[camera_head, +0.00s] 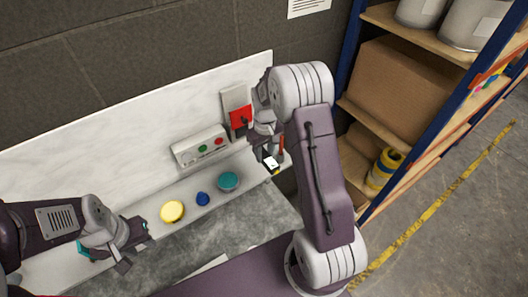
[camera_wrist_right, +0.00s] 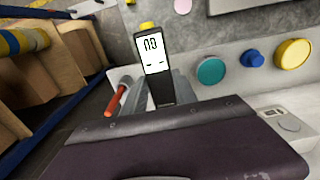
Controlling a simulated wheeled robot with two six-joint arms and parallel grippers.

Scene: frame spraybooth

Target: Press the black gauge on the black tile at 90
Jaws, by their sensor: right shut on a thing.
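The black gauge (camera_wrist_right: 161,85) has a white display with dark digits, upside down or hard to read, and a yellow tip. My right gripper (camera_wrist_right: 157,98) is shut on its body, with the yellow end pointing away from the gripper. In the head view the gauge (camera_head: 270,162) hangs from my right gripper (camera_head: 268,150), near the right end of the white back ledge. My left gripper (camera_head: 136,247) is at the lower left over the grey bench, with its fingers apart and nothing between them. I cannot make out the black tile in either view.
Yellow (camera_head: 172,211), blue (camera_head: 203,198) and teal (camera_head: 228,181) round knobs sit along the ledge. A control box (camera_head: 200,146) and a red switch (camera_head: 241,117) are behind. A red-handled item (camera_wrist_right: 117,99) is beside the gauge. Shelving (camera_head: 400,90) stands at right.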

